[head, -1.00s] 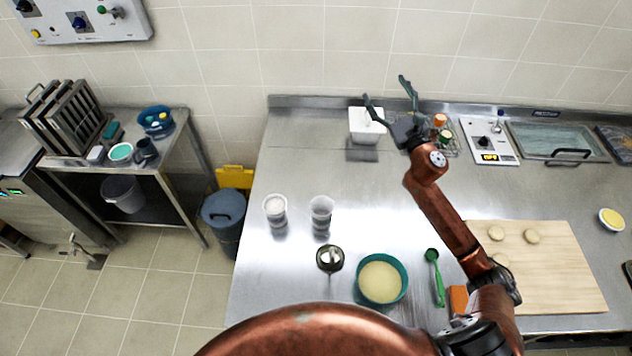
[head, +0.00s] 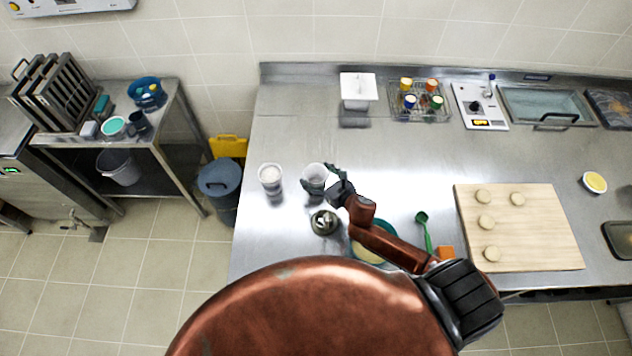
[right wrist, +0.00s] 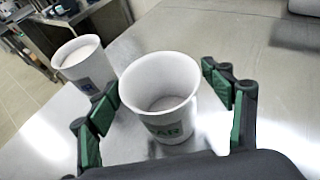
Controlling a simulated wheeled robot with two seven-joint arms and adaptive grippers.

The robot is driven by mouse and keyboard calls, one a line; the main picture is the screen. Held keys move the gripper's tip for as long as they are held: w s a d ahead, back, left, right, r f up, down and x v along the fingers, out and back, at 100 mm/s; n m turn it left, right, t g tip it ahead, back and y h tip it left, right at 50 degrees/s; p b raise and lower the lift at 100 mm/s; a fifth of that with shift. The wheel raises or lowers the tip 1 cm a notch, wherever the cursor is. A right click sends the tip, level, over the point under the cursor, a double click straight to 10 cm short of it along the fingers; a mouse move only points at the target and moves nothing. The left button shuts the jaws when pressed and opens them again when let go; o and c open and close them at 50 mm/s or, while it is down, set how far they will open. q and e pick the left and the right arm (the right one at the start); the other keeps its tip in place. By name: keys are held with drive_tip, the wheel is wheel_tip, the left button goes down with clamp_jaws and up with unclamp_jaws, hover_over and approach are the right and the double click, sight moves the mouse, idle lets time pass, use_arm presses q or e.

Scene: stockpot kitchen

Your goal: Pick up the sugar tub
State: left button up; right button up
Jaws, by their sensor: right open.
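The sugar tub (head: 315,170) is a pale tub standing on the steel counter, left of centre in the head view. In the right wrist view the tub (right wrist: 160,88) shows a green label ending in "AR" and some pale content low inside. My right gripper (head: 323,177) is open, with its green-padded fingers on either side of the tub. In the right wrist view the gripper (right wrist: 165,112) shows a gap between each finger and the tub wall. My left gripper is not in view.
A second tub (head: 270,180), fuller and with a blue label, stands close on the left. A dark round container (head: 324,222) and a teal bowl (head: 366,254), partly behind my arm, stand in front. A cutting board (head: 540,225) lies at right. The counter behind the tubs is clear.

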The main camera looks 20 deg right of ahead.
sight(310, 170)
drive_tip(key=shift+p+x, duration=0.45)
drive_tip(key=shift+x, duration=2.55)
drive_tip(key=shift+s+f, duration=0.1)
drive_tip(key=shift+f, duration=0.05)
drive_tip(key=c, duration=1.5)
drive_tip(key=shift+c, duration=0.4)
